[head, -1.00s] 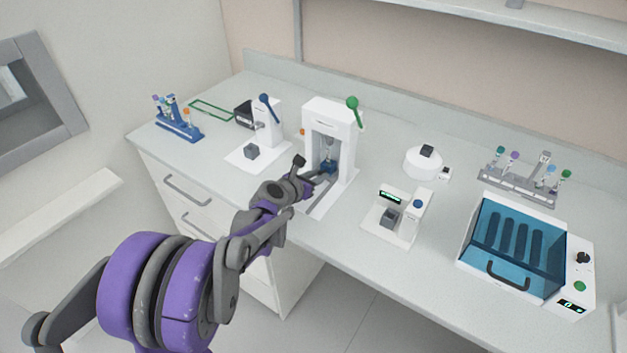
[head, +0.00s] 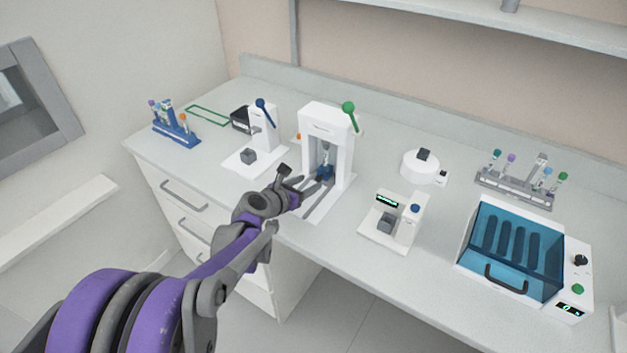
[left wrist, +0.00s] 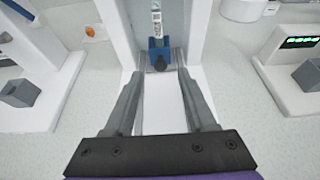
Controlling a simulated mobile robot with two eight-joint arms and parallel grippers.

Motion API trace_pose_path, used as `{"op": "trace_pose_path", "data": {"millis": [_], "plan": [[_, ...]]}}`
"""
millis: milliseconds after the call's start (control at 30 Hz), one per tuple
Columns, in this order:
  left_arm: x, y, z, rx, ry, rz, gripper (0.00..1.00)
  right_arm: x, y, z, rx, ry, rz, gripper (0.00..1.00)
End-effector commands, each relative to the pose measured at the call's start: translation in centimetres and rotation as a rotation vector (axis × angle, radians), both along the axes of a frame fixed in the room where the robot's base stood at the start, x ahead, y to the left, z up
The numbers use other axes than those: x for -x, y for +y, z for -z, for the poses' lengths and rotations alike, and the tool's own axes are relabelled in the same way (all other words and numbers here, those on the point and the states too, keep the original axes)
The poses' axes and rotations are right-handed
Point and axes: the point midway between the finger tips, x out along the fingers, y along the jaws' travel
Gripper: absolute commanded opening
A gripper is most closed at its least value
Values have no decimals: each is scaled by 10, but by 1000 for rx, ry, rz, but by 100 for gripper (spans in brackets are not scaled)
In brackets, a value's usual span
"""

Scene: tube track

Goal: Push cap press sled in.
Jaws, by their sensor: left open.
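The cap press (head: 345,125) is a white frame with a green-knobbed lever, standing mid-counter. Its blue sled (head: 324,172) sits between the uprights at the inner end of the two grey rails and carries an upright tube (left wrist: 156,22). The sled (left wrist: 158,56) has a dark round knob on its front in the left wrist view. My left gripper (head: 302,182) is in front of the press, open and empty. My right gripper is out of view.
A smaller blue-levered press (head: 262,125) stands left, and a white device with a green display (head: 392,222) stands right. Farther are a blue tube rack (head: 178,135), a round white device (head: 420,168), a grey rack (head: 515,190) and a blue-lidded box (head: 515,245).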

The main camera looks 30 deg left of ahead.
Motion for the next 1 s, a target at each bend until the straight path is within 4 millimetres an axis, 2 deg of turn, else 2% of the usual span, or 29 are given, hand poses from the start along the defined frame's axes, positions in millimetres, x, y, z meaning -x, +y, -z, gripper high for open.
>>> {"op": "trace_pose_path", "data": {"millis": [100,333,1000], "plan": [[23,2,-10,0,0,-3,56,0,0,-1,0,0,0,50],[50,4,-21,0,0,0,56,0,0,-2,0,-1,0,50],[55,2,-23,-12,2,9,56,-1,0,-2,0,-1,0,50]]}}
